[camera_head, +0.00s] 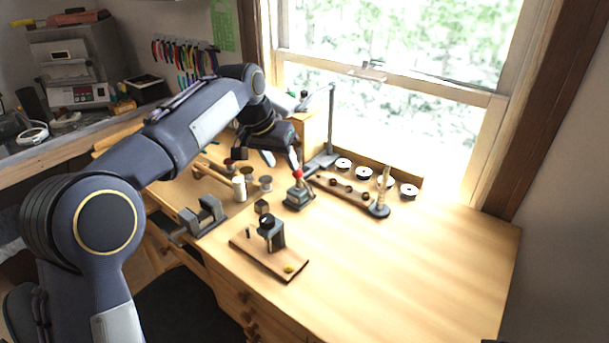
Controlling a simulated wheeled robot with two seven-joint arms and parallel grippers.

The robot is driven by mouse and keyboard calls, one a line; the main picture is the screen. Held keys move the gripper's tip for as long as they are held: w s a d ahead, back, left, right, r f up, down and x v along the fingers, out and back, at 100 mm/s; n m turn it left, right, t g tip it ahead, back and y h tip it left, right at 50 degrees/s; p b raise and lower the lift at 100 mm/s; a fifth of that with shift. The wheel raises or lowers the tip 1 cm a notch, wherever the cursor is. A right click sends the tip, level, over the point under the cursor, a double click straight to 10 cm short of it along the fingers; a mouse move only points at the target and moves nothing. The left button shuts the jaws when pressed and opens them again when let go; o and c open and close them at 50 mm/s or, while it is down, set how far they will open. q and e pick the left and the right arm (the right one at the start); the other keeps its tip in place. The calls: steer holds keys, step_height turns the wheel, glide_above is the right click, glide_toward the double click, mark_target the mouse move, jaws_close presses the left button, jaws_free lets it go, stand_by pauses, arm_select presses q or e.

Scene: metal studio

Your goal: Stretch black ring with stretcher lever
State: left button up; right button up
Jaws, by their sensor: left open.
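My left gripper (281,159) reaches in from the left over the back of the workbench. Its fingers are apart and point down, with nothing visible between them. A small dark metal device with a red-knobbed upright lever (297,176) stands just below and right of the fingertips; it looks like the stretcher. I cannot tell whether the fingers touch the knob. Several small dark rings sit on a narrow wooden strip (343,190) to the right of it. I cannot tell which one is the black ring, or whether a ring is on the device. My right gripper is not in view.
A wooden board (250,257) with a dark block fixture lies in front. A vise (203,215) is at the left edge. A ring mandrel (382,192) and several white discs stand behind near the window. The bench's right side (420,270) is clear.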

mark_target(300, 177)
arm_select(q)
steer(key=x, duration=0.3)
steer(key=d+x, duration=0.1)
steer(key=x, duration=0.2)
steer(key=w+r+x, duration=0.1)
steer(key=x, duration=0.2)
steer(key=shift+w+d+f, duration=0.25)
steer(key=shift+d+f, duration=0.15)
steer(key=shift+c, duration=0.3)
jaws_close()
